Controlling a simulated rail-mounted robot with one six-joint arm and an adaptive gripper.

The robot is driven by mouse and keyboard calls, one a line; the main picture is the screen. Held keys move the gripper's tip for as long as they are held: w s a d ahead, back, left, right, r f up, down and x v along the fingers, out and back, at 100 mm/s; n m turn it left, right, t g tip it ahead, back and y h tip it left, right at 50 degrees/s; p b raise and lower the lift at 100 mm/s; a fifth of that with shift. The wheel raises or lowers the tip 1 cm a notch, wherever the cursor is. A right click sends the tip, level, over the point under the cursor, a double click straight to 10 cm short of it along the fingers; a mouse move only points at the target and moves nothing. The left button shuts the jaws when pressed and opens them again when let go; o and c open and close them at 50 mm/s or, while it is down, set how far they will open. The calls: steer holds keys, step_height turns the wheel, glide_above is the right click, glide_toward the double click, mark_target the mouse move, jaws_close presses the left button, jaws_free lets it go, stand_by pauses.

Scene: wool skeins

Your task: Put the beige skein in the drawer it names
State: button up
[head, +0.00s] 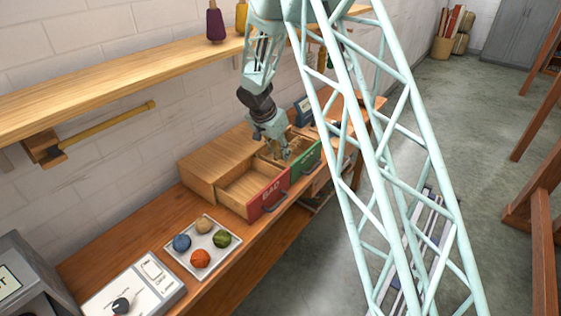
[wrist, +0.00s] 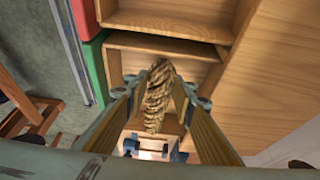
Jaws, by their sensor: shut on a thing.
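The beige skein (wrist: 158,98), a twisted tan hank, is between the two fingers of my gripper (wrist: 160,112) in the wrist view. My gripper is shut on it and also shows in the head view (head: 284,152), over the open green-fronted drawer (head: 306,161). This green front also shows in the wrist view (wrist: 95,72). I cannot tell how far the skein sits above the drawer floor. Beside it the red-fronted drawer (head: 270,192), lettered seemingly "BAD", is open and looks empty. The green drawer's label is too small to read.
A pale tray (head: 181,262) with several coloured wool balls lies on the bench in front of the drawers. A white box with a black knob (head: 121,305) stands nearer. A shelf (head: 110,76) with cones of yarn runs along the wall above.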

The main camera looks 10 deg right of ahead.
stand_by(0.3)
steer(key=shift+f, duration=1.85)
steer(key=shift+f+b, duration=0.2)
steer(key=shift+b, duration=0.35)
steer(key=o, duration=0.9)
steer(key=shift+r, duration=0.1)
steer(key=shift+r+p, duration=0.15)
steer(key=shift+p, duration=0.15)
steer(key=shift+a+r, duration=0.1)
steer(key=shift+r, duration=0.15)
steer(key=p+v, duration=0.1)
steer(key=v, duration=0.9)
steer(key=shift+s+a, duration=0.1)
steer(key=shift+s+a+r, duration=0.1)
steer(key=shift+s+r, duration=0.1)
steer(key=shift+r, duration=0.4)
